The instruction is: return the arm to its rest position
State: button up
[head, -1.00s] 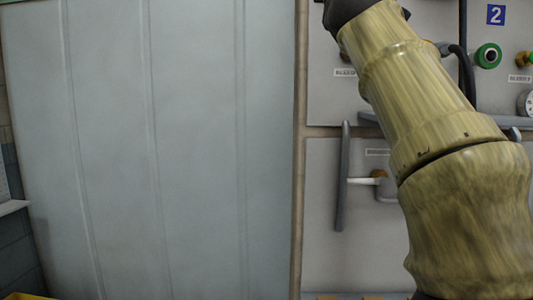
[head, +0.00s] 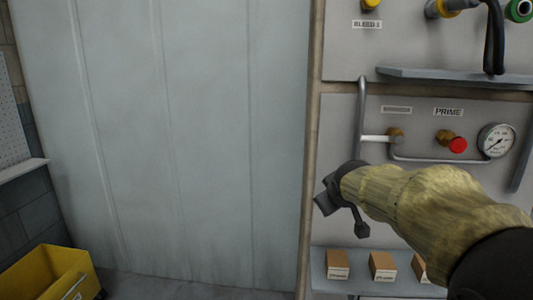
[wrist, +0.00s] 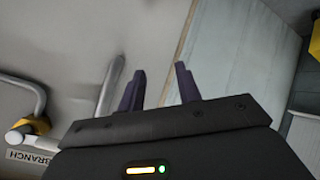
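My gripper (head: 338,200) is at the end of my arm, in front of the lower part of the grey panel (head: 345,120) near its left post. In the wrist view, my gripper (wrist: 160,90) shows two dark purple fingers standing apart with nothing between them. Past the fingers are the grey panel, a metal bar and the pale ribbed wall. My arm comes in from the lower right in the head view and hides part of the panel and shelf.
The panel carries a vertical handle (head: 361,120), a red PRIME button (head: 458,145) and a gauge (head: 496,141). Small boxes (head: 383,266) sit on a low shelf. A yellow bin (head: 45,275) stands lower left. The ribbed wall (head: 200,130) has clear space before it.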

jog(key=s+a+f+m+g+y+p, duration=0.1)
jog(key=s+f+m+g, duration=0.6)
jog(key=s+f, duration=1.7)
notch_tip(320, 180, up, 16)
jog(key=g+p, duration=0.1)
jog(key=p, duration=1.4)
jog(key=shift+w+n+p, duration=0.25)
jog(key=shift+n+p, duration=0.05)
jog(key=shift+n, duration=0.1)
